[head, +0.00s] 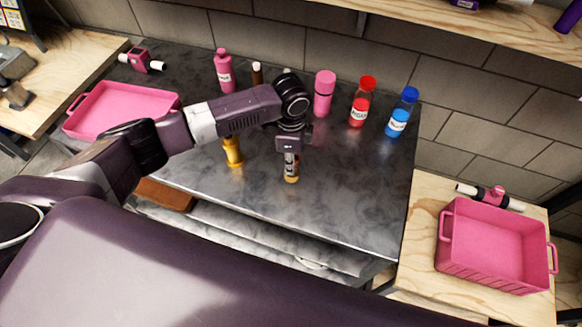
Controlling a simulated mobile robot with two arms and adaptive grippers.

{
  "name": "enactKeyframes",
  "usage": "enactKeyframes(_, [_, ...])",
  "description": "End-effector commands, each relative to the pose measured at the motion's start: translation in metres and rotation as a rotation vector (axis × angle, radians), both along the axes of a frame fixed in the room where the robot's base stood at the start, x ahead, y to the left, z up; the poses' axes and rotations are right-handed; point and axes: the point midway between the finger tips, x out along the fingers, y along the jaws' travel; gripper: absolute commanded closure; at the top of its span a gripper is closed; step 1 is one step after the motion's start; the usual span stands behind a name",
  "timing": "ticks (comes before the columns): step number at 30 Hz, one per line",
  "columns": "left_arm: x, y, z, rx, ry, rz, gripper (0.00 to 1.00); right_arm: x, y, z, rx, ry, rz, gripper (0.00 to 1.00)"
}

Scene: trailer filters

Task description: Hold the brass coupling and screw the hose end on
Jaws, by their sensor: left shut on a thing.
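My left gripper (291,166) points down over the middle of the dark countertop. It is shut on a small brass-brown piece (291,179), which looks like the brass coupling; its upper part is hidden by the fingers. I cannot tell whether the piece touches the counter. A yellow-gold fitting (233,152) stands upright on the counter to the left of the gripper, its top partly behind my left arm. I cannot make out a hose end for certain. My right gripper is not in view.
A pink tray (118,88) lies at the left, with a pink valve (142,61) behind it. Pink, red and blue bottles (401,112) line the back. A pink crate (492,275) and another valve (487,197) are on the right wooden table. The counter's right front is clear.

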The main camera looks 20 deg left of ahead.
Motion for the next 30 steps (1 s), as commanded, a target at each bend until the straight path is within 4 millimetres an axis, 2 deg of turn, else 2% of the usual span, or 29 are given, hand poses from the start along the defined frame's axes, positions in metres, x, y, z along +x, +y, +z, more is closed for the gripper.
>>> enactKeyframes(9, [0.002, 0.0, 0.092, -0.003, -0.009, -0.001, 1.0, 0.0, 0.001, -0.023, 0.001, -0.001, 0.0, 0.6])
enactKeyframes(15, [0.002, 0.0, 0.139, -0.001, -0.006, 0.001, 1.0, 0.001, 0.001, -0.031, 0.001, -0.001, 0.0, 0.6])
enactKeyframes(21, [0.001, 0.0, 0.165, -0.002, -0.002, 0.0, 1.0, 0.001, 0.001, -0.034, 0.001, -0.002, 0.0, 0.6])
enactKeyframes(30, [0.001, 0.0, 0.171, -0.001, -0.001, 0.001, 1.0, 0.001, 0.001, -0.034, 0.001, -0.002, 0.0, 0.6])
